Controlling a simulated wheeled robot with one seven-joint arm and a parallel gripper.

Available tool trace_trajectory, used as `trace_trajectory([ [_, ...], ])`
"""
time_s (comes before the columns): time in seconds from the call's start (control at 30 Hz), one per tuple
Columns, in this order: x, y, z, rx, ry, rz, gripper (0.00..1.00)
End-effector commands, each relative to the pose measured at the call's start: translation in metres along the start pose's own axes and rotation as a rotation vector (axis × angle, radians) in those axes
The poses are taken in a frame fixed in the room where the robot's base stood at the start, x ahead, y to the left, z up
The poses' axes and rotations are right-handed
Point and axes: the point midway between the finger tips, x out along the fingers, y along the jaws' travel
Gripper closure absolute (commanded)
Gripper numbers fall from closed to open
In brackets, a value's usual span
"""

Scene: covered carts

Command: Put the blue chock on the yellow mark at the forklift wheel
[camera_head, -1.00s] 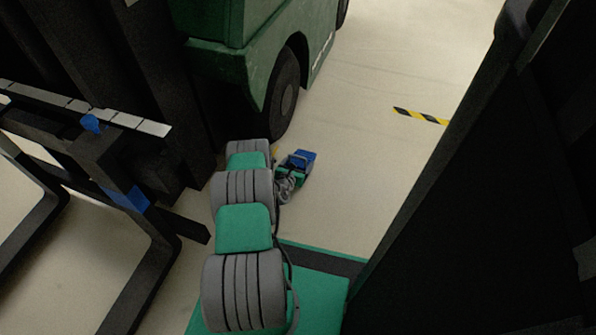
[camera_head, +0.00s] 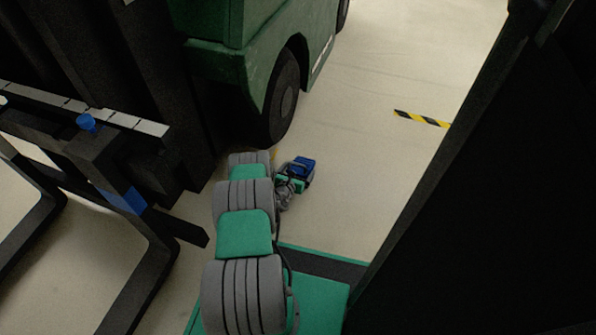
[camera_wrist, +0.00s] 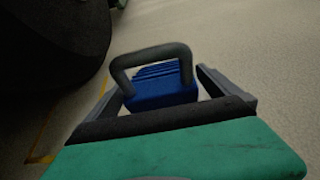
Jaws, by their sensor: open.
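The blue chock (camera_wrist: 160,90) has a grey loop handle and sits between the fingers of my gripper (camera_wrist: 156,78) in the wrist view. My gripper is open, with a finger on each side of the chock and gaps between. In the head view the chock (camera_head: 304,167) shows on the floor at the end of my arm, right of the forklift wheel (camera_head: 283,98). The dark wheel fills the upper left of the wrist view (camera_wrist: 50,40). Part of the yellow mark (camera_wrist: 42,140) shows on the floor at left, beside the chock. In the head view my arm hides most of it.
The green forklift (camera_head: 215,70) stands at upper left, its dark forks (camera_head: 140,285) reaching toward the lower left. A dark tall panel (camera_head: 480,210) blocks the right side. Pale floor is open beyond the chock, with a yellow-black strip (camera_head: 420,118).

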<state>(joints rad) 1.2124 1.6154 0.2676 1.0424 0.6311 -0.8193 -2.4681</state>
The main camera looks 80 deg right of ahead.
Motion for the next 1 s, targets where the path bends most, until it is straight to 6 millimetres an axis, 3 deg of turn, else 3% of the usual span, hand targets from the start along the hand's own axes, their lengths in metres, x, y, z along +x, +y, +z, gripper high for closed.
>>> trace_trajectory([
  [0.13,-0.009,0.0,0.004,-0.003,0.003,0.0,0.0],
  [0.4,-0.063,0.001,0.006,-0.004,0.003,0.003,0.0],
  [0.5,-0.074,0.001,0.004,-0.003,0.001,0.001,0.0],
  [0.9,-0.076,0.0,0.003,0.0,0.0,0.0,0.0],
  [1.0,-0.08,0.0,0.011,0.0,-0.001,0.0,0.0],
])
